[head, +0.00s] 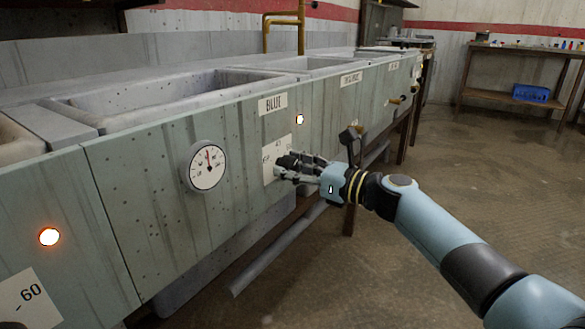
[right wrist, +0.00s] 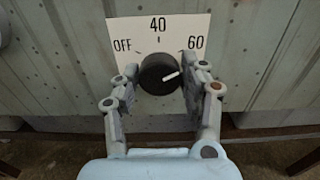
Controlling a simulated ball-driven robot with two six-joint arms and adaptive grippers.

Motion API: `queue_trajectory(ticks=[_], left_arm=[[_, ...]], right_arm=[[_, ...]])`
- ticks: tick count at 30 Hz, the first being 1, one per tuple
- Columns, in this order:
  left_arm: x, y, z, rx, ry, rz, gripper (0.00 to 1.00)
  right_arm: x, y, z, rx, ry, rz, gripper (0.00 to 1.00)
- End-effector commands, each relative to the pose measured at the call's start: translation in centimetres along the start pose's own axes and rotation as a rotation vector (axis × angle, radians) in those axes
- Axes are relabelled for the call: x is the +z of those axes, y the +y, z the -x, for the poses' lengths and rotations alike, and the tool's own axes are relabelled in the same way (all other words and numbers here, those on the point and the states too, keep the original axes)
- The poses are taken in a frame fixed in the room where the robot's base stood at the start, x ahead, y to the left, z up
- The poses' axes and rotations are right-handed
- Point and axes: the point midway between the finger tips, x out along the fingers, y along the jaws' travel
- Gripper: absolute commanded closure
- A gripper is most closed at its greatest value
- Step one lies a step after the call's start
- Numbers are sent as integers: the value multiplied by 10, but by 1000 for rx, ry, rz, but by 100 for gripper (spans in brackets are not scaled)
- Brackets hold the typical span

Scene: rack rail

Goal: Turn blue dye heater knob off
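The blue dye vat's heater knob (right wrist: 160,74) is round and black in the right wrist view. Its white pointer aims to the right and slightly up, just below the 60 mark. The white dial plate (right wrist: 128,30) behind it reads OFF at left, 40 at top and 60 at right. My right gripper (right wrist: 162,80) is open, with one finger on each side of the knob. I cannot tell whether the fingers touch it. My left gripper is not in view.
The vat front bears a BLUE label (head: 272,104), a lit white lamp (head: 299,119) and a round gauge (head: 206,165). An orange lamp (head: 49,237) glows on the neighbouring panel at left. A dark lever (head: 350,135) sticks out just beyond my right gripper. Floor at right is clear.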

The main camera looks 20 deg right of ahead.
Motion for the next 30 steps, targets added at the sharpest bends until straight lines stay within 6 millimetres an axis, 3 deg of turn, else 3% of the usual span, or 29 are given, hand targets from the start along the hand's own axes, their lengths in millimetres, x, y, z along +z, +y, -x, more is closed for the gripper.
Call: queue_trajectory(ticks=[1,8,20,30], left_arm=[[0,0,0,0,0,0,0],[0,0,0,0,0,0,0],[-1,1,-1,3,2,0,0],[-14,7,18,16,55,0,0]], right_arm=[[0,0,0,0,0,0,65],[0,0,0,0,0,0,93],[-2,0,0,-1,1,89,93],[-3,-1,0,-1,1,363,93]])
